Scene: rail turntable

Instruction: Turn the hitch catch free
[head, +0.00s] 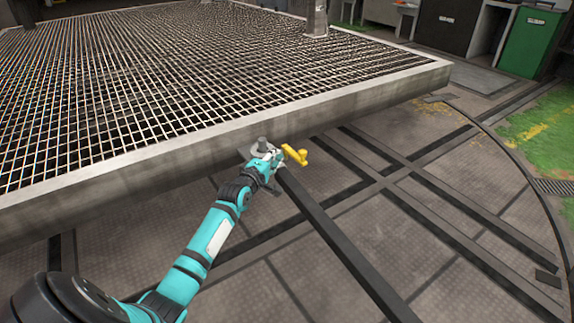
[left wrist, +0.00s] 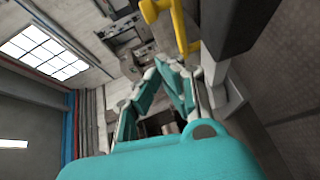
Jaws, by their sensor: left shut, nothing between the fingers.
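The yellow hitch catch (head: 296,155) sticks out to the right at the near edge of the grated platform, beside a grey round post (head: 263,144). It also shows in the left wrist view as a yellow bar (left wrist: 183,30) at the top, beyond my fingers. My left gripper (head: 278,156) is close beside the catch, on its left in the head view. In the left wrist view its teal fingers (left wrist: 172,68) are shut with nothing between them. Whether they touch the catch I cannot tell. My right gripper is not in view.
The grated platform (head: 225,147) with its grey rim fills the upper left. A dark rail beam (head: 335,238) runs from below the hitch toward the lower right. Crossing rails (head: 440,208) lie on the floor. The floor at the right is open.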

